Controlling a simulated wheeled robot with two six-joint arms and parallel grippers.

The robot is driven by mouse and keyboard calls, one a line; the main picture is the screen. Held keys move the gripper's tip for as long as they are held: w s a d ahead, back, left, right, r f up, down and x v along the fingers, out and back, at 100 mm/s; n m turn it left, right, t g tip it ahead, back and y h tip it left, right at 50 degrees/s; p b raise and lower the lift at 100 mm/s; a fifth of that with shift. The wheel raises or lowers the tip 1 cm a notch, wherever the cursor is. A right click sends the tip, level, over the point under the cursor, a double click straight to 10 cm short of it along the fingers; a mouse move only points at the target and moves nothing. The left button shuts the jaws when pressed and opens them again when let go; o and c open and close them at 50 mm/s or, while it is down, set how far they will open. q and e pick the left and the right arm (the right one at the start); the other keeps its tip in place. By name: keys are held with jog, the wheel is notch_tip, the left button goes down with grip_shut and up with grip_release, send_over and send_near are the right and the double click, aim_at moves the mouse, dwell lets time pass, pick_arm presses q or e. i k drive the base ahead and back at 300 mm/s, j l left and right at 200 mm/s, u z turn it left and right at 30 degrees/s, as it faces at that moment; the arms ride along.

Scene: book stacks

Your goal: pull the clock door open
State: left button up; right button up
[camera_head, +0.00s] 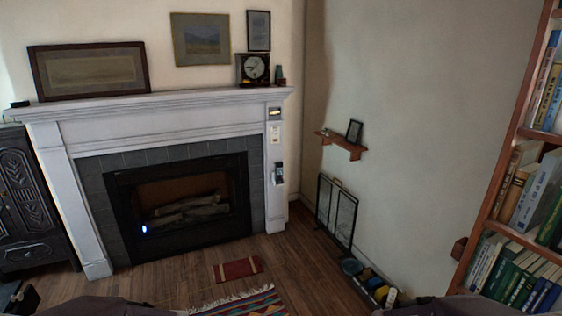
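The clock (255,69) is a small dark-cased box with a pale round dial. It stands upright on the right part of the white mantel shelf (170,103), far across the room. At this size I cannot make out its door's edge or handle, or tell whether the door is ajar. Parts of my arms show only as dark shapes along the bottom edge. I cannot make out either gripper's fingers, and nothing of mine is near the clock.
A fireplace (180,208) is below the mantel. A dark carved cabinet (30,205) stands left. A bookshelf (510,150) is at right. A fire screen (336,211) and small wall shelf (342,146) are right of the fireplace. A striped rug (250,302) lies on open wooden floor.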

aim_at(241, 61)
jog(key=i, duration=0.85)
jog(key=i+u, duration=0.1)
jog(key=i, duration=0.7)
jog(key=i+l+u, duration=0.1)
jog(key=i, duration=0.75)
jog(key=i+l, duration=0.25)
jog(key=i, duration=0.55)
